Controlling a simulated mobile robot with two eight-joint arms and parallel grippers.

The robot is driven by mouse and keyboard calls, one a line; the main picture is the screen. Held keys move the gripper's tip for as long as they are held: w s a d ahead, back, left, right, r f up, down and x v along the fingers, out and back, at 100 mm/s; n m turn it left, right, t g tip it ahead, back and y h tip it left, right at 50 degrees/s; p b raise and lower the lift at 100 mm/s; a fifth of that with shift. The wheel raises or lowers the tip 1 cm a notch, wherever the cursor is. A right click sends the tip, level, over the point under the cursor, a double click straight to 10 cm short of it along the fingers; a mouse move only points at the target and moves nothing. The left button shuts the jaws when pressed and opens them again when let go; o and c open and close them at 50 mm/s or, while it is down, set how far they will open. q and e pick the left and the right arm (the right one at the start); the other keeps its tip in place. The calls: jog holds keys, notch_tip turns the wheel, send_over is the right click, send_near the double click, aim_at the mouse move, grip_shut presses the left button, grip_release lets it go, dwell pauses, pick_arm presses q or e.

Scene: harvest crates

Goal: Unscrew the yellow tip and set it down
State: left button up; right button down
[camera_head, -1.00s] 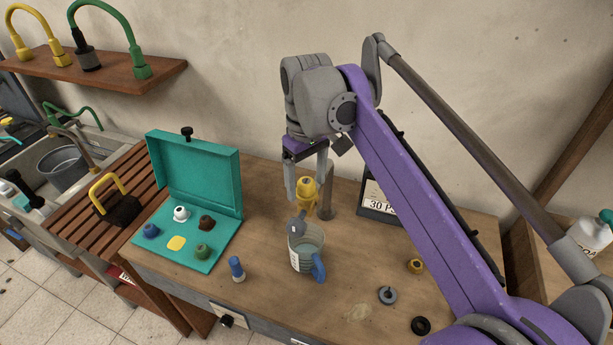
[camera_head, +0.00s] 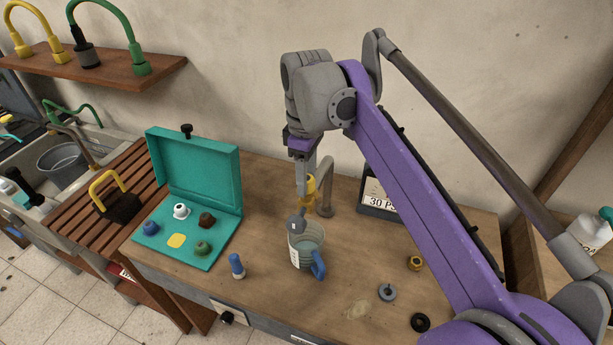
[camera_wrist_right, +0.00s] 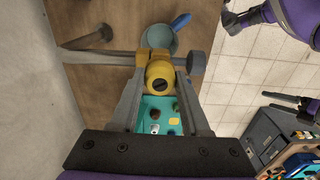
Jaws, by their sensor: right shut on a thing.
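The yellow tip (camera_head: 311,187) sits at the free end of the bent metal pipe (camera_head: 327,180) above the bench. My right gripper (camera_head: 304,190) points down and is shut on the tip; in the head view its fingers partly cover it. In the right wrist view the tip (camera_wrist_right: 161,76) lies between my two fingers, its round end with a dark opening facing the camera. A grey piece (camera_head: 297,223) shows just below the tip, over a mug with a blue handle (camera_head: 318,265). My left gripper is outside the head view; dark and purple parts at the wrist view's right are unclear.
An open teal case (camera_head: 232,227) left of the mug holds several coloured tips and a yellow patch. A blue-and-white tip (camera_head: 237,266) stands before it. A brass ring (camera_head: 415,263), grey ring (camera_head: 387,291) and black ring (camera_head: 420,322) lie right. A sign (camera_head: 378,200) stands behind.

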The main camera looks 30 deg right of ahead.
jog(key=n, duration=0.6)
jog(key=c, duration=0.6)
grip_release()
jog(key=m, duration=0.5)
jog(key=shift+m, duration=0.3)
jog(key=m, duration=0.6)
